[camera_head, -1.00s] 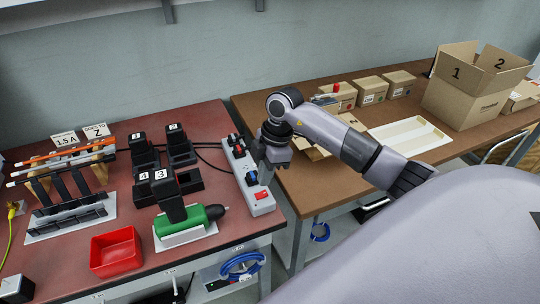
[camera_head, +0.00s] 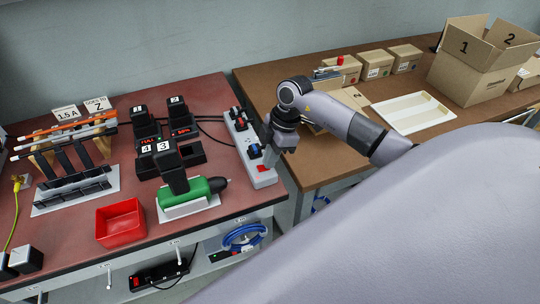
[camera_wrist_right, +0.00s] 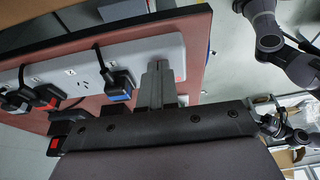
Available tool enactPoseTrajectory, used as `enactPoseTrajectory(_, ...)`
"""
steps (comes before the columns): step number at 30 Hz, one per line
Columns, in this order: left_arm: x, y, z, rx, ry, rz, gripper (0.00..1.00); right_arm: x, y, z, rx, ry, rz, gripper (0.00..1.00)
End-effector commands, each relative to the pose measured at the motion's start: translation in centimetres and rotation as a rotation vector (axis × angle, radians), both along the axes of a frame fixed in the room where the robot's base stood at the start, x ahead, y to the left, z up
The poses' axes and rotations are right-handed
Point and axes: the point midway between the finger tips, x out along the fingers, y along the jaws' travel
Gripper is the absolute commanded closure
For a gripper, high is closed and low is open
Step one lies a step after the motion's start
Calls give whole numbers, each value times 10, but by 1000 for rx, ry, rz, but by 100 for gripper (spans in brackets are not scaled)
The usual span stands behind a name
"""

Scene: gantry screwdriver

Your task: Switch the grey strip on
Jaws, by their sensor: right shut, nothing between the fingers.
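The grey strip (camera_head: 251,151) lies along the right edge of the red-brown bench in the head view, with several black and blue plugs in it. Its red switch (camera_head: 263,169) is at the near end. My right gripper (camera_head: 268,149) is shut and empty, pointing down at the strip just beside the switch; contact is not certain. Red lights show on the chargers (camera_head: 149,143).
A green screwdriver (camera_head: 195,187) in a white holder and a red bin (camera_head: 120,222) stand left of the strip. A black strip (camera_head: 160,274) lies on the shelf below. A brown table (camera_head: 300,172) with boxes stands right, across a narrow gap.

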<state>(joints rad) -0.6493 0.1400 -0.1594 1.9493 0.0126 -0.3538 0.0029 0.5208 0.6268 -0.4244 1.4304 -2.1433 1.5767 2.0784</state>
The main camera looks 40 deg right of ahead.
Motion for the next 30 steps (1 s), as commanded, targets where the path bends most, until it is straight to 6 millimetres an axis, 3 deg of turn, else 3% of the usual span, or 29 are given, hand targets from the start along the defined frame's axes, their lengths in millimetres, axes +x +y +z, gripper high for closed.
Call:
enactPoseTrajectory(16, 0, 0, 13, 0, 0, 0, 57, 4, 15, 8, 0, -1, 1, 100)
enactPoseTrajectory(30, 0, 0, 17, 0, 0, 0, 57, 4, 10, 13, -1, -1, 0, 100)
